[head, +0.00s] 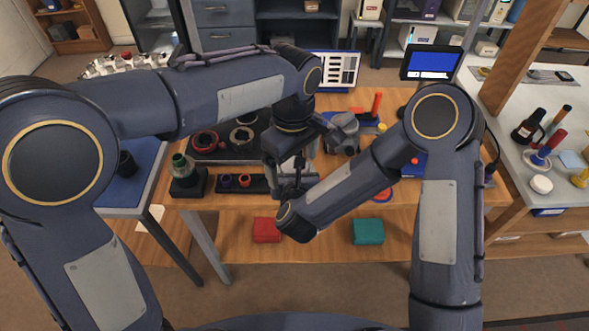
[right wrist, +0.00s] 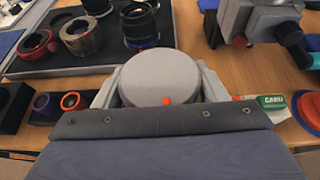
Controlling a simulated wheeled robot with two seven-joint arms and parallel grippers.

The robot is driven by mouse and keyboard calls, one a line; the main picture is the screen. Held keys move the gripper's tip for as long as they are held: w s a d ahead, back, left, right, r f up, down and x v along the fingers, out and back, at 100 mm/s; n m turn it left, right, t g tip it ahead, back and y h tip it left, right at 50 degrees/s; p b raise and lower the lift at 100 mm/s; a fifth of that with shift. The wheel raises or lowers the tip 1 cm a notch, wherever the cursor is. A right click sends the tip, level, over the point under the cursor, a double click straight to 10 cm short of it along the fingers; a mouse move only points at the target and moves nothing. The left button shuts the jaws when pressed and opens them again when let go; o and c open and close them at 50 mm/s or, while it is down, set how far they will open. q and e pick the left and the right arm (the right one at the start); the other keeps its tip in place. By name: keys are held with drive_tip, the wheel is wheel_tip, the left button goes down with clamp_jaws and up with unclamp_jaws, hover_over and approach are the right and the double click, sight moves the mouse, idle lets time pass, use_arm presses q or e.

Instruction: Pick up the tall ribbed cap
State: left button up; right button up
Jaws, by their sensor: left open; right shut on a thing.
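A grey, round-topped cap (right wrist: 158,72) with a small orange mark sits between the fingers of my right gripper (right wrist: 157,92) in the right wrist view. The fingers close on it from both sides. Its sides are mostly hidden, so I cannot make out ribs, or whether it still touches the table. In the head view my right gripper and the cap are largely hidden by my arms. My left gripper (head: 292,165) is open and empty above the middle of the workbench, pointing down close to my right wrist.
A dark tray (right wrist: 30,66) with a red ring and lens parts lies behind. A black holder (head: 257,184) with small purple and red rings stands to the left. A grey fixture (head: 344,132) stands to the right. Red (head: 266,229) and teal (head: 368,231) boxes lie in front.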

drive_tip(key=shift+c, duration=0.9)
drive_tip(key=shift+r, duration=0.5)
wheel_tip(320, 180, up, 2)
drive_tip(key=shift+r, duration=0.2)
drive_tip(key=s, duration=1.7)
wheel_tip(320, 180, up, 7)
hover_over(178, 156)
drive_tip(key=shift+f, duration=3.05)
drive_tip(key=shift+f, duration=0.8)
